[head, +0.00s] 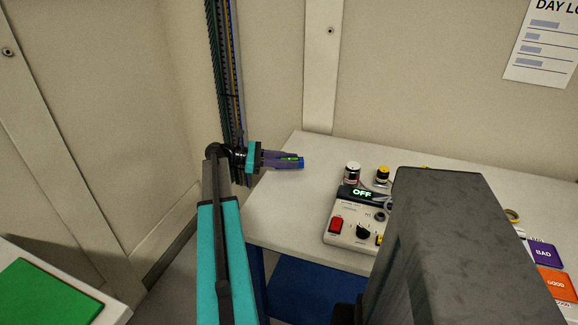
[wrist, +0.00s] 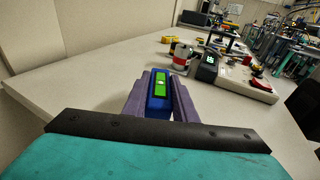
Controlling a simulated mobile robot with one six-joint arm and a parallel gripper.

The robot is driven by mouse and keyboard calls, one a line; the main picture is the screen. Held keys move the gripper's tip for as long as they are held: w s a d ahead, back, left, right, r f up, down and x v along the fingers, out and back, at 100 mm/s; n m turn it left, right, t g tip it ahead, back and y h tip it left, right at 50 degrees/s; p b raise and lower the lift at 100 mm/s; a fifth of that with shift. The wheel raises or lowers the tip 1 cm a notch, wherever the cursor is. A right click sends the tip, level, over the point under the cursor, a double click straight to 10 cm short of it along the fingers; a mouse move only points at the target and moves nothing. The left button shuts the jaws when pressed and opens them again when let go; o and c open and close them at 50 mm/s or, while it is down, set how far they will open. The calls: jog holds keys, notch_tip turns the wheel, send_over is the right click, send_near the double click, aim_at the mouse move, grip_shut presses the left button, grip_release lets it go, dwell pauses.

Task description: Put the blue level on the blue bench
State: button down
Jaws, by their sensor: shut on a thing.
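The blue level (head: 301,163) has a bright green strip on its top face. My gripper (head: 291,159) is shut on it, and the level sticks out past the fingertips. In the wrist view the level (wrist: 158,88) lies between the two purple fingers (wrist: 160,92). The bench (head: 285,215) has a pale top, with a blue leg and a blue lower shelf (head: 310,292) below. The gripper and level are over the left far part of this top. I cannot tell whether the level touches it.
A control box with an OFF display (head: 345,229) stands on the bench, with a white-and-red jar (head: 352,173) and a yellow-topped one (head: 382,175) behind it. Orange and purple cards (head: 556,284) lie at right. A table with a green mat (head: 48,293) is at lower left. The bench's left end is clear.

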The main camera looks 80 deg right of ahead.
aim_at(289, 173)
jog(key=shift+d, duration=0.75)
jog(key=shift+f, duration=0.1)
jog(key=shift+f+p, duration=0.55)
jog(key=shift+f, duration=1.15)
jog(key=shift+f+b, duration=0.2)
jog(key=shift+b, duration=0.1)
jog(key=c, duration=1.4)
grip_release()
jog(key=shift+c, duration=0.2)
jog(key=shift+r, duration=0.2)
